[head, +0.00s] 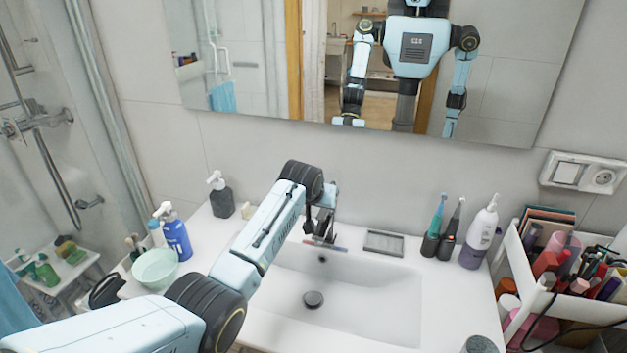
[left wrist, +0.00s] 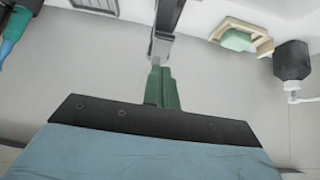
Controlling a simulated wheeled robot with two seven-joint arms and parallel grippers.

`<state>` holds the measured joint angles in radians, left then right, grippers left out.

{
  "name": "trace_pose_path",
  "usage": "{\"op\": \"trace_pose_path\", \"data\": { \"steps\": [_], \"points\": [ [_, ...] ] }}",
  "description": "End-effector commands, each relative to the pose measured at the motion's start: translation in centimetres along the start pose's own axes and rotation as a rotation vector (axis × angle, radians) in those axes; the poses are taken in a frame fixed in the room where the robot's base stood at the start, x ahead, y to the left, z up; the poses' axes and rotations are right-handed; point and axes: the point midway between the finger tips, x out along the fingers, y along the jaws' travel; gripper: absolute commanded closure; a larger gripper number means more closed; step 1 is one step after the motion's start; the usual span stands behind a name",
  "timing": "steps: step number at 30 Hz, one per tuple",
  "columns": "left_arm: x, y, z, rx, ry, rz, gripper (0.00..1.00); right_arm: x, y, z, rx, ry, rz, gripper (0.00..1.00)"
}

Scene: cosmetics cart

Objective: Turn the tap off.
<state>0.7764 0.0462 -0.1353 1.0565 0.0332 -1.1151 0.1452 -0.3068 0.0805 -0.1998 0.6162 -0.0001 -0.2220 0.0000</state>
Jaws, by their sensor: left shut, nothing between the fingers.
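The tap (left wrist: 168,20) is a grey metal fixture at the top middle of the left wrist view, directly ahead of my fingertips. In the head view it stands at the back of the white basin (head: 390,300), mostly hidden by my left arm and hand. My left gripper (left wrist: 159,68) is shut and empty, with its green finger pads together. Its tips overlap the tap's grey metal end in the wrist view; I cannot tell whether they touch. The tap's handle position is unclear. No water stream is visible. My right gripper is not directly in view.
A soap dish (left wrist: 240,38) and dark pump bottle (left wrist: 292,62) stand beside the tap. A grey tray (head: 384,243), electric toothbrushes (head: 447,240) and a white-purple bottle (head: 480,235) stand right. A blue bottle (head: 177,240) and green bowl (head: 155,268) stand left. A mirror (head: 270,65) hangs behind.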

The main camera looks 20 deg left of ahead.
Motion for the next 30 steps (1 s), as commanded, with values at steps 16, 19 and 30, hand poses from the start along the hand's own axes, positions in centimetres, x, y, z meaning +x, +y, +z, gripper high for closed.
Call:
{"op": "trace_pose_path", "data": {
  "steps": [16,19,30],
  "points": [
    [-7.2,0.0,-1.4,0.000,0.005,0.000,1.00,-1.6,0.1,-1.1,0.000,0.017,0.002,0.17],
    [-8.6,0.0,-1.4,0.000,0.003,0.000,1.00,-1.6,0.1,-1.1,0.000,0.016,0.002,0.17],
    [-11.2,0.0,-1.5,0.000,0.002,0.000,1.00,-1.4,0.1,-1.0,0.000,0.014,0.001,0.17]
  ]
}}
